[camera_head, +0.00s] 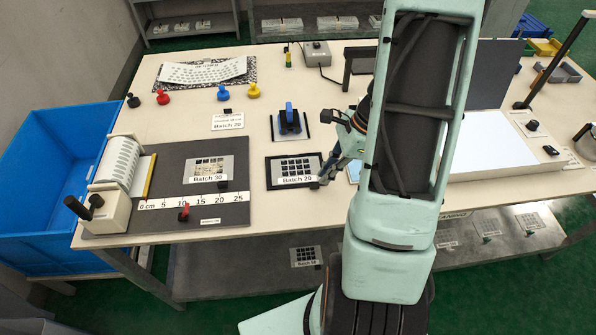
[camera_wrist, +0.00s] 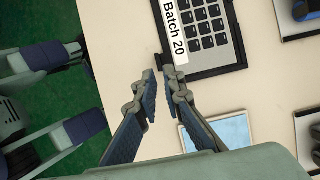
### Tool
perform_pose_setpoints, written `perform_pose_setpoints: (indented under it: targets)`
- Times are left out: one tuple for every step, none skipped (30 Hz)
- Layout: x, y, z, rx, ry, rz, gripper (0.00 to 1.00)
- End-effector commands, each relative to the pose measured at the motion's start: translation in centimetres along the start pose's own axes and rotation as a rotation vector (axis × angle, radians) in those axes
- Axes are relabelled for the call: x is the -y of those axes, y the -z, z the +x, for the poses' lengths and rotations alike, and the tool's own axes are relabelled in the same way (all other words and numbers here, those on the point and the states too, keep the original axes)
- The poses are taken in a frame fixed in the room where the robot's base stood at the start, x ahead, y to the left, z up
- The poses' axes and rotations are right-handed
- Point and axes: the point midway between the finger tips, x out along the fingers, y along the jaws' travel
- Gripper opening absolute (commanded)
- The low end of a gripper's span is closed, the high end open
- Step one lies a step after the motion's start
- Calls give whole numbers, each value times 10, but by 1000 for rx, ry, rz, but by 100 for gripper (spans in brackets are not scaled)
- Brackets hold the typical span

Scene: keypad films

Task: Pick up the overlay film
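A keypad overlay film (camera_head: 298,166) labelled Batch 20 lies in a black frame (camera_head: 270,182) near the front of the table. It fills the top of the wrist view (camera_wrist: 204,22), with a white label on its left side. A small dark tab (camera_wrist: 158,62) shows at the frame's lower left corner. My gripper (camera_head: 322,176) is at the frame's right front corner. In the wrist view its fingertips (camera_wrist: 160,72) are a narrow gap apart, just short of the tab, with nothing held between them. Whether they touch the table cannot be told.
A second film (camera_head: 209,168), Batch 30, lies on a dark ruled board (camera_head: 170,165) at left. A blue-handled tool (camera_head: 289,120) stands behind the frame. A lit panel (camera_head: 490,142) is at right, a blue bin (camera_head: 50,170) at far left.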

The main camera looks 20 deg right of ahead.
Motion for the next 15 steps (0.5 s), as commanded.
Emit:
perform_pose_setpoints:
  targets:
    - [-2,-1,9,2,-5,2,9]
    - [-2,-2,14,1,-4,1,9]
    - [-2,-1,20,2,-4,1,9]
    - [-2,-1,24,1,-3,1,9]
    - [-1,-1,27,1,-2,1,9]
    - [-1,-1,30,1,-2,2,9]
    - [-1,-1,32,1,-2,2,9]
    - [-1,-1,34,0,-1,1,9]
    - [-1,-1,35,0,-1,0,9]
    - [-1,-1,35,0,0,0,9]
    - [-1,-1,35,-1,0,0,9]
    - [-1,-1,35,-1,0,-1,9]
    - [-1,-1,35,-1,0,-1,9]
    - [-1,-1,35,-1,0,-1,9]
    - [-1,-1,35,-1,0,-1,9]
